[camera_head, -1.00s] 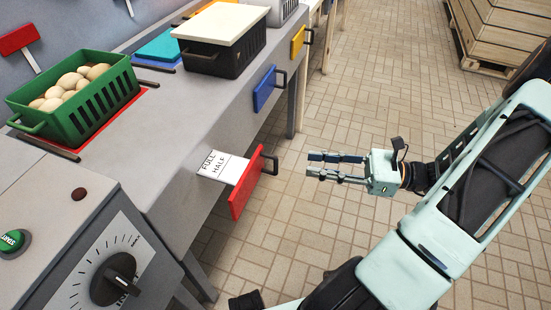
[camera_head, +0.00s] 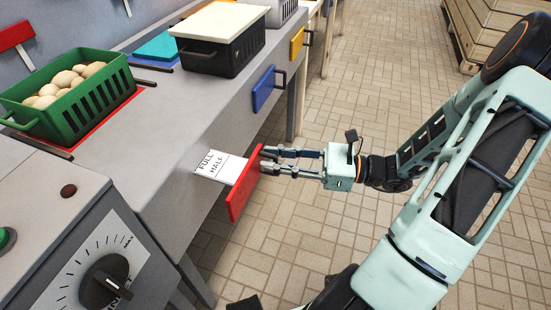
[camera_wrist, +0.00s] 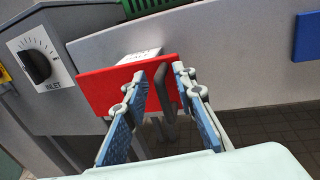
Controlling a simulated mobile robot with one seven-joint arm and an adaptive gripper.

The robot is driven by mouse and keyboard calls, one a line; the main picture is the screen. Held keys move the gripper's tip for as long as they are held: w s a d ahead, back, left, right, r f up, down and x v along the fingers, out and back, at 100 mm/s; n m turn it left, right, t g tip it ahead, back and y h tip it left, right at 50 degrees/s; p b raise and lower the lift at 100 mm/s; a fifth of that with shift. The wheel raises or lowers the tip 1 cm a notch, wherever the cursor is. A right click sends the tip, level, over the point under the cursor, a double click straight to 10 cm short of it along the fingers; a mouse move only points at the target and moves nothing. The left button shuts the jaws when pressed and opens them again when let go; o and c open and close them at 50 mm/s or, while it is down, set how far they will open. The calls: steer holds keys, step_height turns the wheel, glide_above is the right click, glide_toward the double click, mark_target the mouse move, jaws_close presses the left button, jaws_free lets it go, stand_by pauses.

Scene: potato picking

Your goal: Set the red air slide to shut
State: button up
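The red air slide (camera_head: 243,184) sticks out from the front of the grey bench. Its white plate (camera_head: 219,167) is pulled out, with the words FULL and HALF showing. In the wrist view the red face (camera_wrist: 100,92) is straight ahead, with its dark handle (camera_wrist: 163,90) between my two fingers. My gripper (camera_head: 265,161) is at the handle in the head view, its fingertips close to the red face. The fingers stand open on either side of the handle, with gaps visible in the wrist view (camera_wrist: 156,85). The fingers mostly hide the handle in the head view.
A blue slide (camera_head: 265,89) and a yellow slide (camera_head: 297,43) are farther along the bench front. A green crate of potatoes (camera_head: 77,112) sits on the bench. A panel with a dial (camera_head: 104,282) is at lower left. Tiled floor beside the bench is free.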

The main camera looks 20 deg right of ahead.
jaws_close()
steer(key=shift+a, duration=0.1)
steer(key=shift+w+a+r+p, duration=0.1)
steer(key=shift+a+p, duration=0.25)
steer(key=p+x, duration=0.1)
steer(key=x, duration=0.2)
steer(key=w+p+x, duration=0.1)
steer(key=x, duration=0.2)
steer(key=p+x, duration=0.1)
steer(key=x, duration=0.2)
steer(key=shift+w+d, duration=0.25)
steer(key=shift+w, duration=0.1)
jaws_free()
steer(key=shift+a, duration=0.15)
steer(key=shift+o, duration=0.4)
